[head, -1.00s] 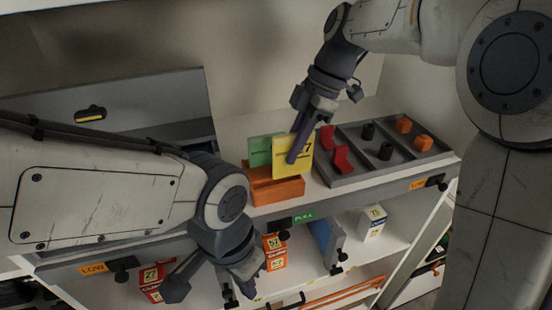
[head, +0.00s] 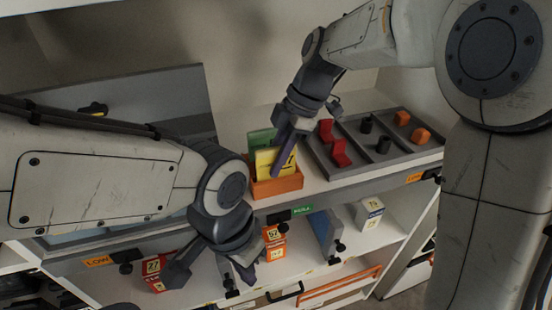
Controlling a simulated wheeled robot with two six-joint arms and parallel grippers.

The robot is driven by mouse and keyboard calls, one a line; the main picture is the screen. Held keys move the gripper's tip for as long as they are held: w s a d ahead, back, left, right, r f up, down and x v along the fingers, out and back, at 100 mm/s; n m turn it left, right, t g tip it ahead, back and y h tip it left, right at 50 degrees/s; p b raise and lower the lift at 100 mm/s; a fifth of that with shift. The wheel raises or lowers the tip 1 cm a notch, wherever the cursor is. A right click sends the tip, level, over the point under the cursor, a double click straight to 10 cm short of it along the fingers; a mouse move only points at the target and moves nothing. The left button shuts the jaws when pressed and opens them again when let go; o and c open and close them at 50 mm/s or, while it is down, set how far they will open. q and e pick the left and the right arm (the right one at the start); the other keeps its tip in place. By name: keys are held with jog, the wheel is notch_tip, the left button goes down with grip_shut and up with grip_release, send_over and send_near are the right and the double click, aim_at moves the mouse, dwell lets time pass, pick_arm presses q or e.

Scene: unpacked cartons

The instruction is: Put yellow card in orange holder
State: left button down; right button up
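The yellow card (head: 265,161) stands in the orange holder (head: 278,187) on the shelf top, its lower edge hidden behind the holder's front wall. A green card (head: 259,139) stands behind it in the same holder. My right gripper (head: 281,166) reaches down from above with a finger across the front of the yellow card; it appears shut on the card's right part. My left gripper (head: 215,276) hangs low in front of the shelf, away from the holder, its two fingers spread and nothing seen between them.
A grey divided tray (head: 357,157) with red, black and orange pieces lies right of the holder. A grey open case (head: 150,110) stands at the left. Small boxes, such as a white one (head: 368,213), stand on the shelf below.

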jog(key=shift+o, duration=0.6)
jog(key=shift+r, duration=0.25)
jog(key=shift+w+d+r, duration=0.1)
jog(key=shift+d+r, duration=0.05)
jog(key=shift+r, duration=0.2)
jog(key=shift+w+d+r+b, duration=0.25)
jog(key=shift+d+r, duration=0.15)
jog(key=shift+d, duration=0.1)
jog(key=shift+w+d+r+b, duration=0.1)
jog(key=shift+d+r+b, duration=0.1)
jog(key=shift+d+r, duration=0.25)
jog(key=w+d+b, duration=0.2)
jog(key=w+d, duration=0.1)
jog(key=d, duration=0.7)
jog(key=shift+w+d+b, duration=0.15)
jog(key=shift+w+b, duration=0.05)
jog(key=shift+b, duration=0.1)
jog(key=shift+r, duration=0.1)
